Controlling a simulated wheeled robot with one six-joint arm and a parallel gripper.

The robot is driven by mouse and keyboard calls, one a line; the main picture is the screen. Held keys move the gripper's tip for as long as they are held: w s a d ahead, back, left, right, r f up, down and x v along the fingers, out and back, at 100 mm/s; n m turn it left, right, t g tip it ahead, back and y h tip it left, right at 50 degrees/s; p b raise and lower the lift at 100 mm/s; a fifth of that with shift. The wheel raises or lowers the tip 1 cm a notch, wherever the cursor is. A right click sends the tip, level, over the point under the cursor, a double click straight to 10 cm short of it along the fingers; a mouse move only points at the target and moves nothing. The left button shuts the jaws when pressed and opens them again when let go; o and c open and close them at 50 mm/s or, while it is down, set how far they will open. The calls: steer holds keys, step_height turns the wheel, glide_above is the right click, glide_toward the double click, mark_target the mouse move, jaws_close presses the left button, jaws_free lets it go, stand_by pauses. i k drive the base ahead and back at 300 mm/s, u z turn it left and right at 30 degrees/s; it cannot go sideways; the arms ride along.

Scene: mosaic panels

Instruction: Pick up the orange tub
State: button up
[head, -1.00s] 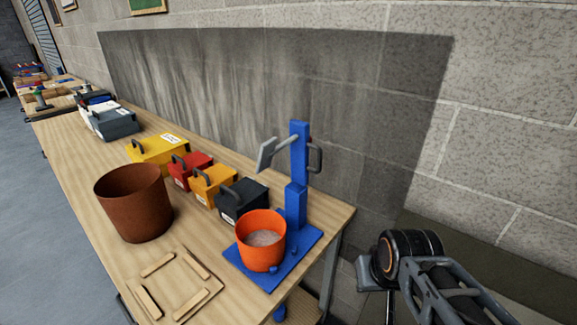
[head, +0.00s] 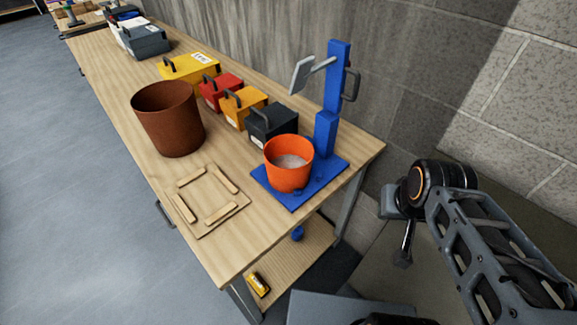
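The orange tub (head: 289,172) stands upright on the flat blue base (head: 318,188) of a stand at the near right end of the wooden workbench. It is open at the top and holds a pale grey, grainy material. The stand's blue post (head: 333,95) rises behind it, with a grey lever reaching left above the tub. My arm shows at the right, off the bench and apart from the tub. My gripper's fingers cannot be made out in this view.
A brown bucket (head: 168,122) stands left of the tub. Black (head: 273,124), orange (head: 243,106), red (head: 221,91) and yellow (head: 188,70) cases line the wall behind. A wooden frame with loose strips (head: 207,197) lies in front. The bench's near corner is bare.

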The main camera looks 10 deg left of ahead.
mark_target(288, 157)
steer(key=u, duration=0.9)
steer(key=k, duration=0.5)
steer(key=u, duration=1.2)
steer(key=i, duration=0.65)
steer(key=z, duration=1.2)
